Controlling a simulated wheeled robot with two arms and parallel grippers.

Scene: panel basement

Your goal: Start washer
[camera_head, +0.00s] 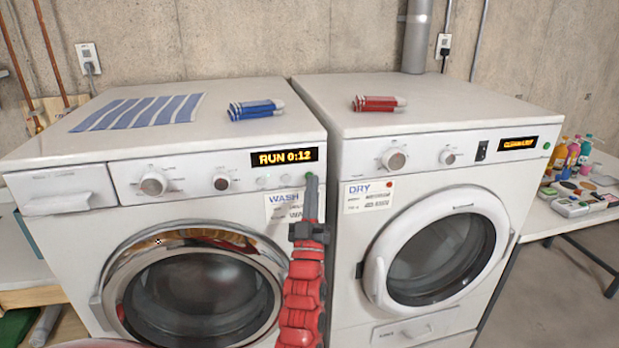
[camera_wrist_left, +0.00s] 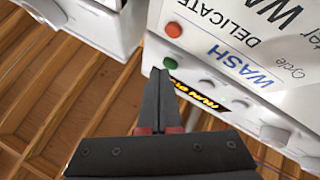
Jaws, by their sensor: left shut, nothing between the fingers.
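The white washer (camera_head: 70,165) stands at the left in the head view, its round door (camera_head: 200,290) closed. Its display (camera_head: 284,158) reads "RUN 0:12" in orange; part of the lit display shows in the left wrist view (camera_wrist_left: 208,102). The green button (camera_wrist_left: 170,63) is at the panel's right end. My left gripper (camera_head: 311,183) comes up with its red arm, shut and empty, its tips at that green button. In the left wrist view its dark fingers (camera_wrist_left: 160,80) end just by the button; I cannot tell whether they touch. My right gripper is not in view.
A white dryer (camera_head: 330,270) with a round door stands right of the washer. A striped cloth (camera_head: 140,112) and a blue bundle (camera_head: 256,109) lie on the washer, a red bundle (camera_head: 379,103) on the dryer. A table (camera_head: 545,222) with bottles is at the right.

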